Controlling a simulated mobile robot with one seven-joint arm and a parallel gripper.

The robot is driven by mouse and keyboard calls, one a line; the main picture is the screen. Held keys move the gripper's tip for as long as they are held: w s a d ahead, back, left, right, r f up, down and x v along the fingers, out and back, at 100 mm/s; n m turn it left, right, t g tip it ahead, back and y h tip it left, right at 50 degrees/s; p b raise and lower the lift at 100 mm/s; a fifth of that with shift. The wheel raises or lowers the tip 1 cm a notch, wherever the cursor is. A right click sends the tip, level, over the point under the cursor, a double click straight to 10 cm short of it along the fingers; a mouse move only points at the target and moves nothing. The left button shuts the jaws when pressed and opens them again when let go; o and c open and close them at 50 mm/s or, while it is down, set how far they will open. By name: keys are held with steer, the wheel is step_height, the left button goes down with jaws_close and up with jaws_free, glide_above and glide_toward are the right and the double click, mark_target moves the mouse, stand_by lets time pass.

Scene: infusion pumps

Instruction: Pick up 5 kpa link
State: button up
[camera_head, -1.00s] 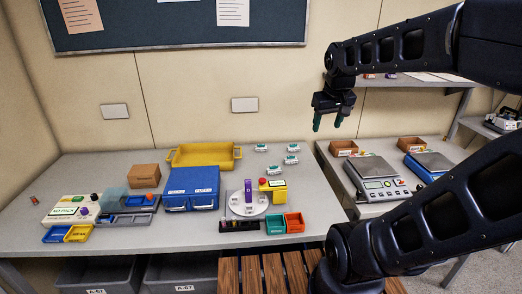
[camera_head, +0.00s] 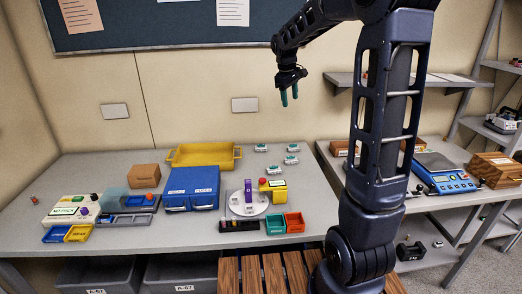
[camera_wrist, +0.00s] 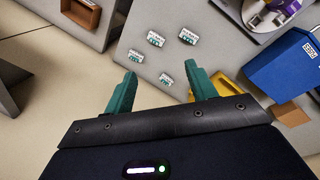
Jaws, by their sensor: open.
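Several small white-and-green labelled pieces sit at the back right of the left table; they look like the links. In the head view one is at the back left (camera_head: 261,147), one at the back right (camera_head: 292,147), one at the right (camera_head: 291,160) and one nearest the front (camera_head: 273,170). The wrist view shows them too, one of them (camera_wrist: 188,37) with a label too small to read, so I cannot tell which is 5 kPa. My gripper (camera_head: 289,97) is open and empty, well above them, with teal fingers pointing down. The wrist view shows the fingers spread (camera_wrist: 163,80).
A yellow tray (camera_head: 203,163) and a blue box (camera_head: 190,203) stand left of the pieces. A round device (camera_head: 248,203) and a yellow box (camera_head: 276,195) are in front. Free table lies around the pieces. A shelf (camera_head: 400,80) is on the wall at the right.

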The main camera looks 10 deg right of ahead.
steer(key=w+a+f+n, duration=0.1)
steer(key=w+a+f, duration=0.15)
steer(key=w, duration=0.25)
steer(key=w+a+f+n+g+h, duration=0.1)
steer(key=w+a+f+n, duration=0.1)
steer(key=w+f, duration=0.25)
steer(key=w+a+f+n, duration=0.1)
steer(key=w+a+f, duration=0.15)
steer(key=w, duration=0.35)
steer(key=n+h, duration=0.2)
steer(key=n, duration=0.2)
glide_toward(262, 147)
steer(key=shift+g+y, duration=0.3)
steer(key=shift+g, duration=0.1)
steer(key=shift+w+d+x, duration=0.1)
steer(key=shift+w+x, duration=0.05)
steer(key=shift+x, duration=1.3)
steer(key=shift+w+d+x, duration=0.1)
steer(key=shift+w+x, duration=0.05)
steer(key=shift+x, duration=1.3)
steer(key=shift+w+d+x, duration=0.1)
steer(key=shift+x, duration=1.35)
steer(key=shift+r, duration=0.15)
steer(key=c, duration=1.1)
steer(key=shift+r, duration=0.1)
